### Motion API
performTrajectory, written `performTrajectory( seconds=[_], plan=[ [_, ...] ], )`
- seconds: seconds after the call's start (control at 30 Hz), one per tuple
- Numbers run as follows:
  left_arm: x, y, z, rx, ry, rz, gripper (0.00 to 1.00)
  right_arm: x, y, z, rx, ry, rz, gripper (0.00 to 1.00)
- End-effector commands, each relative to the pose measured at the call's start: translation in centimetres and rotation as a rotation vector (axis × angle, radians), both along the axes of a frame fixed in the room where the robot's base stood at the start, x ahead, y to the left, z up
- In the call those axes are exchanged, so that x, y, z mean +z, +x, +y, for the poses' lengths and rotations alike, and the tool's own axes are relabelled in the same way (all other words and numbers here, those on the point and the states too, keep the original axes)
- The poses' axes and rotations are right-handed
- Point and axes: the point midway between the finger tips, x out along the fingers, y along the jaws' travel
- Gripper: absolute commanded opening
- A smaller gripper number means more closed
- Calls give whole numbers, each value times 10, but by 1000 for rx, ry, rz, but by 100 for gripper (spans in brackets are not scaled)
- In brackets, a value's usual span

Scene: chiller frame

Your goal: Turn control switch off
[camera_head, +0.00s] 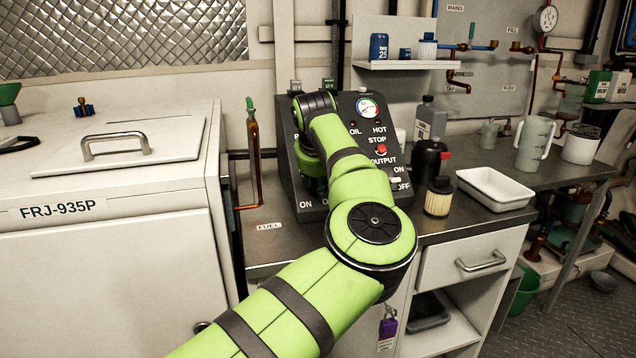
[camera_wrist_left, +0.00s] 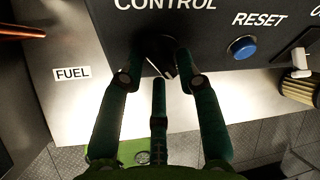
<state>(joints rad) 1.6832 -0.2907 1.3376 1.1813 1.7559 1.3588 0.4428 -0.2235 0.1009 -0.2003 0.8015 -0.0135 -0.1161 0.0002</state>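The control switch (camera_wrist_left: 154,48) is a dark knob under the word CONTROL on the black panel, in the left wrist view. My left gripper (camera_wrist_left: 160,68) has its dark green fingers apart, with one on each side of the knob and a third below it. I cannot tell whether the fingers touch it. In the head view my green left arm reaches to the sloped control panel (camera_head: 358,140) and hides the switch and most of the gripper. The ON and OFF marks show at the panel's lower edge. My right gripper is out of view.
A blue RESET button (camera_wrist_left: 242,47) sits right of the knob. A copper fuel pipe (camera_head: 255,165) stands left of the panel. A dark bottle (camera_head: 429,160), an amber-coloured jar (camera_head: 438,202) and a white tray (camera_head: 495,187) stand to its right.

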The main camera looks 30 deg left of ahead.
Motion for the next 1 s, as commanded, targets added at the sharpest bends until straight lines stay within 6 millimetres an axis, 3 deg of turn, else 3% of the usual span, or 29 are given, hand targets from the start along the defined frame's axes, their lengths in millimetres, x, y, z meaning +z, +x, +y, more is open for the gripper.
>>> performTrajectory(
  seconds=[0.6, 1.0],
  plan=[
    [93, -46, -28, 1, 3, -5, 34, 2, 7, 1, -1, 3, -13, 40],
    [103, -52, -31, 1, 2, -3, 34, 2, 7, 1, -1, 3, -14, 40]
  ],
)
